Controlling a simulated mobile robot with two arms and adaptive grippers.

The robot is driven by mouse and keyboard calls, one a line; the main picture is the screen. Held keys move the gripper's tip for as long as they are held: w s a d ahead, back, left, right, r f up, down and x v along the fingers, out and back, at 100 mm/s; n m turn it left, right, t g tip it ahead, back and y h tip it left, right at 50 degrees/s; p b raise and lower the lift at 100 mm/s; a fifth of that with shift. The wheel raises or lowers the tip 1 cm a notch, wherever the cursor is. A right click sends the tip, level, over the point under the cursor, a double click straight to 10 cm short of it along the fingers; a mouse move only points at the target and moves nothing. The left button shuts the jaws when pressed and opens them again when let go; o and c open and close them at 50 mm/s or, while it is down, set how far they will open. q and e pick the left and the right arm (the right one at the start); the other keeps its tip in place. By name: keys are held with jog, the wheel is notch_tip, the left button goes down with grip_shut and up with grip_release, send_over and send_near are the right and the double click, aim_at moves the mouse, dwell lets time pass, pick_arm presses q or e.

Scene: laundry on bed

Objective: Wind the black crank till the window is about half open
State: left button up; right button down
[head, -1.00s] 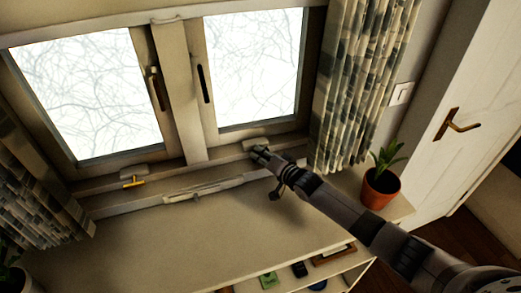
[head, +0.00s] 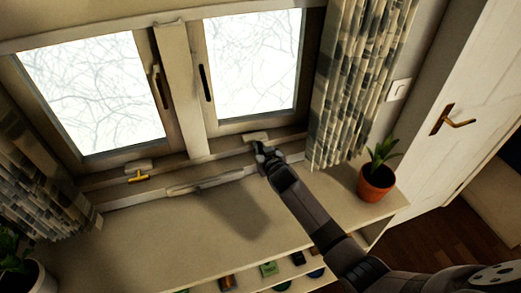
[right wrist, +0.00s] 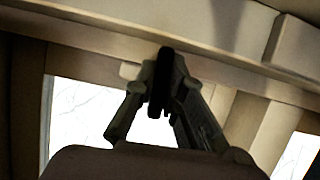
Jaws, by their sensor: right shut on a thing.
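The window has a left pane (head: 93,90) with a brass handle and a right pane (head: 252,65) with a black handle; I see no clear gap at either frame. My right gripper (head: 266,155) is at the sill under the right pane, beside a pale crank housing (head: 256,137). In the right wrist view my right gripper (right wrist: 160,105) is shut on the black crank (right wrist: 163,72), which shows as a dark upright shape between the fingers. In the head view the gripper hides most of the crank. My left gripper is not in view.
A yellow crank (head: 138,177) sits under the left pane. A potted plant (head: 376,183) stands on the right end of the shelf top (head: 150,240). A patterned curtain (head: 355,85) hangs right of the window. Small items fill the shelf below.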

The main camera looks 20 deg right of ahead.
jog(key=n+h+b, duration=0.2)
jog(key=n+b, duration=0.1)
jog(key=shift+f, duration=0.3)
jog(key=n+t+h+b, duration=0.1)
jog(key=n+b, duration=0.2)
jog(key=b, duration=0.2)
jog(key=n+t+h+b, duration=0.1)
jog(key=n+h+b, duration=0.1)
jog(key=n+b, duration=0.1)
jog(key=shift+n+h+b, duration=0.3)
jog(key=shift+n+b, duration=0.1)
jog(key=shift+b, duration=0.45)
jog(key=shift+n+t+h+b, duration=0.3)
jog(key=shift+n+t+b, duration=0.2)
jog(key=shift+n+b, duration=0.45)
jog(key=shift+r+n+b, duration=0.25)
jog(key=shift+n+b, duration=0.4)
jog(key=shift+t, duration=0.3)
jog(key=c, duration=1.6)
grip_release()
jog(key=shift+c, duration=0.2)
